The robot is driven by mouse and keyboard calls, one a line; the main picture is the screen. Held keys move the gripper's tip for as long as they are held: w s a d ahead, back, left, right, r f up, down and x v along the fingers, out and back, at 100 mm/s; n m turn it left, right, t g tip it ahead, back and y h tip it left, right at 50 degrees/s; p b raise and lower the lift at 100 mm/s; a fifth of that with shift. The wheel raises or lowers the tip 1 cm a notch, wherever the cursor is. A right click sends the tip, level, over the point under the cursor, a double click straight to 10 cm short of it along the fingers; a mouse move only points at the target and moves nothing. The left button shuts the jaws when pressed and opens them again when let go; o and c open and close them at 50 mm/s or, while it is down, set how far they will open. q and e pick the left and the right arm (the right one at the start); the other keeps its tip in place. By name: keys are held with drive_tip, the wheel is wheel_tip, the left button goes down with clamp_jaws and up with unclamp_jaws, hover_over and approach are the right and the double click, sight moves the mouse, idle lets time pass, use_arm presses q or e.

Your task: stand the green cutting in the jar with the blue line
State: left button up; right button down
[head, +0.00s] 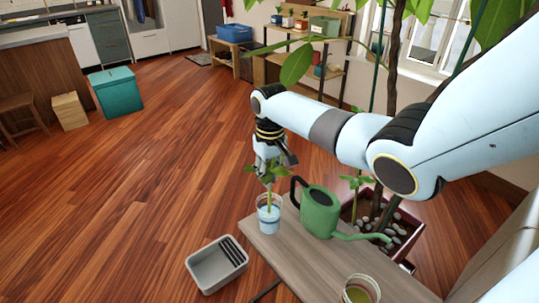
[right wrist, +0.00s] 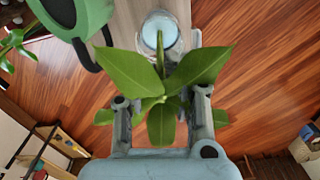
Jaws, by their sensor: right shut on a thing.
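The green cutting (head: 268,175) is upright, leaves on top, over the jar with the blue line (head: 269,219). That jar is clear, stands at the table's far left corner and holds a pale blue band. The cutting's stem reaches down into the jar's mouth in the head view; how deep is unclear. My right gripper (head: 273,161) is shut on the cutting just under its leaves. In the right wrist view the cutting (right wrist: 160,75) spreads its leaves before my right gripper (right wrist: 161,105), and its stem points at the jar (right wrist: 160,28). My left gripper is not in view.
A green watering can (head: 320,212) stands close right of the jar on the wooden table (head: 335,262). A grey bin (head: 217,264) is on the floor at left. A planter (head: 405,245) stands behind the can.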

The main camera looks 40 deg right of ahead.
sight(270, 170)
drive_tip(key=shift+f+b, duration=1.7)
drive_tip(key=shift+f, duration=0.95)
drive_tip(key=c, duration=0.9)
unclamp_jaws()
drive_tip(key=shift+c, duration=0.2)
wheel_tip(270, 170, up, 9)
drive_tip(key=p, duration=0.9)
drive_tip(key=shift+p, duration=0.3)
